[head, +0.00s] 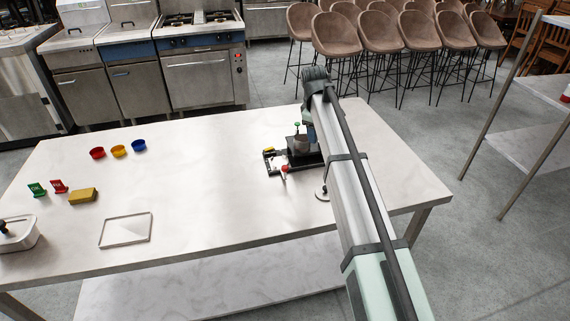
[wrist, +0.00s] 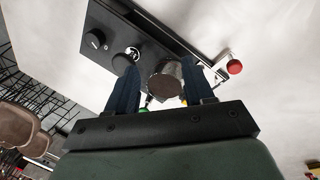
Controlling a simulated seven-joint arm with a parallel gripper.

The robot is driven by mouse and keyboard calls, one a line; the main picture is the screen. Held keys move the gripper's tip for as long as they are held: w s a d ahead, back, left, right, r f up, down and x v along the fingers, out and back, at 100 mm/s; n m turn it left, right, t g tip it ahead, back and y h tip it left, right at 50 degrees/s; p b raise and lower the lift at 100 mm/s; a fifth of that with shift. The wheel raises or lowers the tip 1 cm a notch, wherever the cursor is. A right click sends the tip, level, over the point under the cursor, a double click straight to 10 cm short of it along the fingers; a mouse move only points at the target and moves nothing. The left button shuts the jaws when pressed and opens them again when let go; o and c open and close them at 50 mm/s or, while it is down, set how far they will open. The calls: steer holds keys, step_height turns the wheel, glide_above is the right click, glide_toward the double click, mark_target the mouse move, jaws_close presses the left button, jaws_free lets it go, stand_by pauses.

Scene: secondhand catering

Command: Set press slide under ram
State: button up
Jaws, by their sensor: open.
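The press (head: 305,158) is a black unit on the right half of the table, partly hidden by my arm. A black bracket-like slide part (head: 270,163) sticks out at its left, with a red knob (head: 284,168) and a yellow piece near it. A grey cylinder (head: 301,142) with a green top stands on the press. In the wrist view, the black base (wrist: 145,35) carries dark dials, and the red knob (wrist: 234,67) sits at its right.
The table's middle is clear. Stools (head: 380,35) stand beyond the table.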

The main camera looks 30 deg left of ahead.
mark_target(285, 166)
steer(key=s+a+r+g, duration=0.35)
steer(key=s+a, duration=0.25)
steer(key=s, duration=0.4)
steer(key=shift+t, duration=0.45)
step_height(285, 166, down, 13)
steer(key=shift+a+f, duration=0.1)
steer(key=shift+f, duration=0.1)
jaws_close()
steer(key=shift+w, duration=0.1)
